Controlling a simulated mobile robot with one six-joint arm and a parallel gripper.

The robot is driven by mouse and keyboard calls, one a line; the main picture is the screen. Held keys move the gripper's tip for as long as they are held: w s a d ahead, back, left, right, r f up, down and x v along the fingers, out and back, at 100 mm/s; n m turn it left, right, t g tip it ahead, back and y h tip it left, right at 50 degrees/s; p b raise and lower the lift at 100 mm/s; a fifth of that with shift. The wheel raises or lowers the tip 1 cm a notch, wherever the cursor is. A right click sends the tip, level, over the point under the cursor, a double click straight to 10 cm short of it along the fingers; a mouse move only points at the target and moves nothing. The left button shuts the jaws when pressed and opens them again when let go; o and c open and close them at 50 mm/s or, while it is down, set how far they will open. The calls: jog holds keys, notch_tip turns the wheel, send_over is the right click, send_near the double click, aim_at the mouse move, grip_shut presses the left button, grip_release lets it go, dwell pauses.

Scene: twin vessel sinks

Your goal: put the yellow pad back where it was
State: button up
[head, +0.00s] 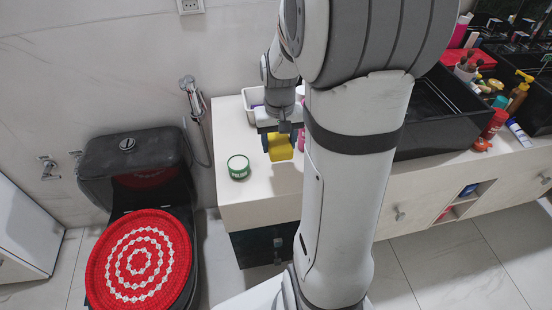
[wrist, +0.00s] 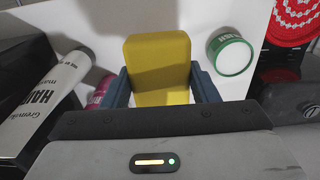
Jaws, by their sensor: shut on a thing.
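My gripper (wrist: 160,88) is shut on the yellow pad (wrist: 158,58), with one blue-grey finger on each side of it in the wrist view. In the head view the yellow pad (head: 280,148) hangs below my gripper (head: 279,130), over the left part of the white counter (head: 262,196). I cannot tell whether the pad touches the counter. The pad's lower end is hidden behind the gripper body in the wrist view.
A green-and-white tin (head: 239,167) stands left of the pad. A white tray (head: 252,97) and pink bottle (wrist: 99,92) are close by. A black sink (head: 435,112) is at right. A toilet with a red cover (head: 140,262) stands left. The counter's front left is clear.

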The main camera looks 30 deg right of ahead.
aim_at(279, 172)
notch_tip(279, 172, down, 9)
jog(key=shift+d+r+b, duration=0.1)
jog(key=shift+b, duration=0.4)
jog(key=shift+s+r, duration=0.1)
jog(key=o, duration=1)
jog(key=shift+o, duration=0.2)
